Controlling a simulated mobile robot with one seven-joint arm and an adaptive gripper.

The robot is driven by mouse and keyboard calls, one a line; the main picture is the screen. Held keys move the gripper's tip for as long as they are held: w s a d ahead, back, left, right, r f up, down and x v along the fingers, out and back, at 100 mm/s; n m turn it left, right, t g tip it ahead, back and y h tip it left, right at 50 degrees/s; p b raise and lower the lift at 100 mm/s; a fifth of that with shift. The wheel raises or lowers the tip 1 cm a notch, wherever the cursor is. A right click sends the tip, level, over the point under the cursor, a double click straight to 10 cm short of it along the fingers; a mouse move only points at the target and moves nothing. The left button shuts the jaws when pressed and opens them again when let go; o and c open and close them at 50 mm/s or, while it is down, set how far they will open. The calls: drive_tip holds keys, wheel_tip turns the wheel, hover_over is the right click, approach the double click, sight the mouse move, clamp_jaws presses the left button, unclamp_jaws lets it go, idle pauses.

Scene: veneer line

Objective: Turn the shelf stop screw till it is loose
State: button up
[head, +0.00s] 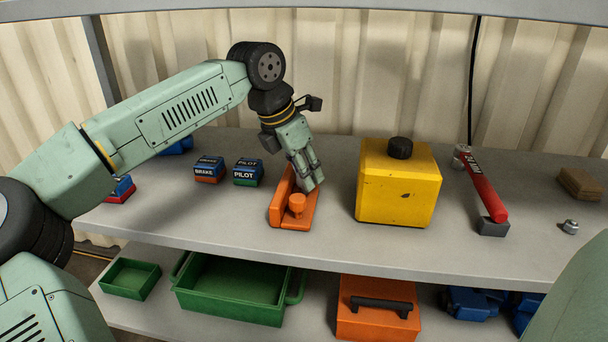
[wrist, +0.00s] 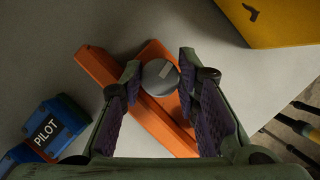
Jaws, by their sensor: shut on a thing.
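The orange shelf stop (head: 281,196) sits on the upper shelf, with a raised rail and a flat plate. An orange knob (head: 297,203) stands at its front in the head view. In the wrist view a round grey screw head (wrist: 159,78) with a light mark on top sits over the stop's plate (wrist: 152,50). My gripper (wrist: 160,66) has a finger on either side of the screw head and is shut on it. In the head view my gripper (head: 314,185) reaches down to the stop from behind and hides the screw.
A yellow box with a black cap (head: 408,190) stands close right of the stop. The blue PILOT block (head: 248,173) and BRAKE block (head: 209,169) are to the left. Green trays (head: 228,292) are below.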

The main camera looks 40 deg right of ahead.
idle(0.4)
drive_tip(key=o, duration=1.2)
drive_tip(key=shift+c, duration=0.2)
